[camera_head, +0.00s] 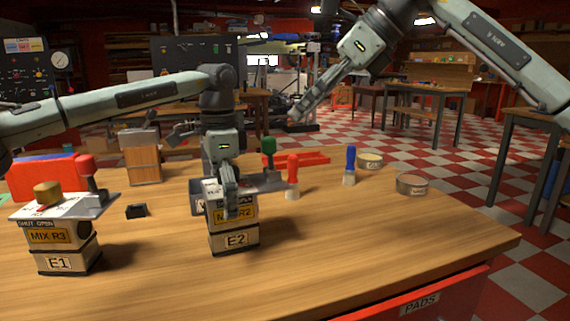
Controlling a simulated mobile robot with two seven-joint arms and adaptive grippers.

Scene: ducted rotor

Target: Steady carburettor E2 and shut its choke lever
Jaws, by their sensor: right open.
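Carburettor E2 (236,240) stands upright on the wooden bench near the middle, with an E2 label and a MIX R2 label on its front. Its choke lever (269,147) has a green knob and stands up at the right end of the grey top plate. My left gripper (229,205) points down at the top and front of E2 and hides part of it. I cannot tell whether its fingers are closed on the body. My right gripper (297,114) is open and empty, raised well above and behind the bench, apart from E2.
A small black block (136,211) lies between the carburettors. The front right bench is clear.

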